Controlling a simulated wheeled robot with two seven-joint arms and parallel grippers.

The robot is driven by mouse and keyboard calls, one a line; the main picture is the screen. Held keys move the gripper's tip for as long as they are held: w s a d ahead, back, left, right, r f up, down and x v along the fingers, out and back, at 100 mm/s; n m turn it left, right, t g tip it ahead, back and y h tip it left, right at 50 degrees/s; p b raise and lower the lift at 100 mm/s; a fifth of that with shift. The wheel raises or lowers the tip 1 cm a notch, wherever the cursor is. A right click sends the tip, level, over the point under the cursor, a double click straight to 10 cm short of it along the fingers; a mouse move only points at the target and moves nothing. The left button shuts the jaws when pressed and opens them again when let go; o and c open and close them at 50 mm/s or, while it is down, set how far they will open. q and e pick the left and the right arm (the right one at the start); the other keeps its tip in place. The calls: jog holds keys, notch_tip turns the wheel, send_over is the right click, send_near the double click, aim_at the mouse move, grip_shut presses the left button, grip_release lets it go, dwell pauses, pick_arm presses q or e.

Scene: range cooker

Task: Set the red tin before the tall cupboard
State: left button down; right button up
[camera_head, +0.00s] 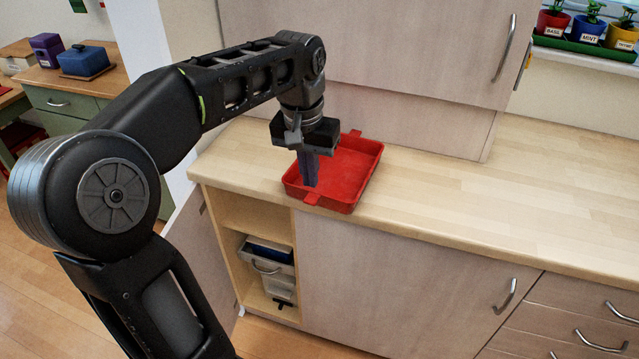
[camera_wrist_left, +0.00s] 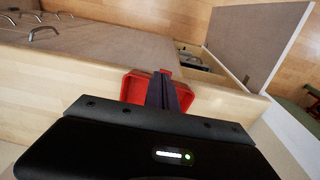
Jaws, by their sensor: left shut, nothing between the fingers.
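The red tin (camera_head: 345,178) is a shallow open tray with small tab handles at its ends. It sits on the wooden worktop near its front left corner, in front of the tall cupboard (camera_head: 400,45). My left gripper (camera_head: 311,184) points down over the tin's left part, fingers shut with nothing between them. I cannot tell whether the fingertips touch the tin. In the left wrist view the tin (camera_wrist_left: 132,86) shows on both sides of the shut fingers (camera_wrist_left: 163,78), which hide its middle. My right gripper is not in view.
The worktop (camera_head: 540,190) is bare to the right of the tin. Below it, an open compartment (camera_head: 265,225) holds grey containers, with its door (camera_head: 205,240) swung out left. Potted herbs (camera_head: 590,28) stand on the sill at top right. Boxes (camera_head: 85,60) stand at far left.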

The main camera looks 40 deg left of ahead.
pick_arm(q)
jog(key=s, duration=0.1)
jog(key=s+g, duration=0.1)
jog(key=s, duration=0.1)
jog(key=shift+d, duration=0.2)
jog(key=shift+f, duration=0.1)
jog(key=w+a+f, duration=0.1)
jog(key=w+f, duration=0.2)
jog(key=f, duration=0.7)
jog(key=shift+w, duration=0.4)
jog(key=shift+a+b, duration=0.1)
jog(key=shift+b, duration=0.2)
